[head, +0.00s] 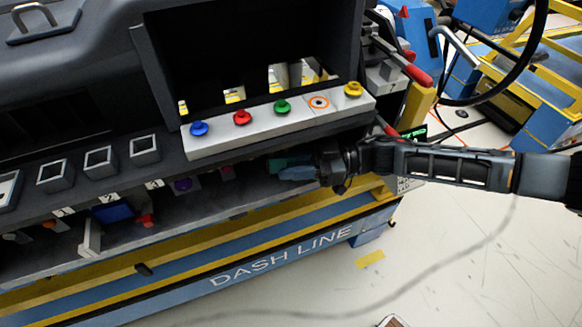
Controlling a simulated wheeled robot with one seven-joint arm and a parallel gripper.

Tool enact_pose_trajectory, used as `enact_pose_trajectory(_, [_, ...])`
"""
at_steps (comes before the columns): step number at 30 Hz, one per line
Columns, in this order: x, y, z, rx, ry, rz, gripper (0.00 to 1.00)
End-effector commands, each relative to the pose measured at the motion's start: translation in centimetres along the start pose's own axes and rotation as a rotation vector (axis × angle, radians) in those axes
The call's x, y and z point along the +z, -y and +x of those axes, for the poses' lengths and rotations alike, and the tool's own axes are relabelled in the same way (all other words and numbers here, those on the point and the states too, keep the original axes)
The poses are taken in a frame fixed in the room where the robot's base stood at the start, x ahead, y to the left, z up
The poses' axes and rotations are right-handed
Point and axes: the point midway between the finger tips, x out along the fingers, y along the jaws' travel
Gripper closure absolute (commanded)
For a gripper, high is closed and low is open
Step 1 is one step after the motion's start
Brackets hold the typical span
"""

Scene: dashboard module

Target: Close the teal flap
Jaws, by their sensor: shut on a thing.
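The teal flap (284,162) shows as a small dark teal piece under the dashboard's front ledge, right of the middle. Only part of it is visible, because my gripper and the shade under the ledge hide the rest. Its exact angle cannot be told. My gripper (297,173) reaches in from the right, under the ledge, with its bluish fingers at the flap. It is shut on the flap, though the contact itself is partly hidden.
A white strip with blue (199,129), red (242,118), green (282,107) and yellow (353,90) knobs sits just above my gripper. A purple piece (183,185) lies to its left. A yellow and blue rail (255,221) runs below. The floor at right is mostly clear.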

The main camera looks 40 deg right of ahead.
Motion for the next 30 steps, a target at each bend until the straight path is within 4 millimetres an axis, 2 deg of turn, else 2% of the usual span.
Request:
enact_pose_trajectory(9, [0.24, 0.17, 0.05, -0.004, 0.004, 0.001, 0.99])
enact_pose_trajectory(10, [0.24, 0.18, 0.05, -0.004, 0.004, 0.001, 0.68])
enact_pose_trajectory(15, [0.17, 0.1, 0.02, -0.003, 0.003, 0.0, 0.52])
enact_pose_trajectory(30, [-0.39, 0.05, -0.07, 0.048, -0.001, 0.0, 0.52])
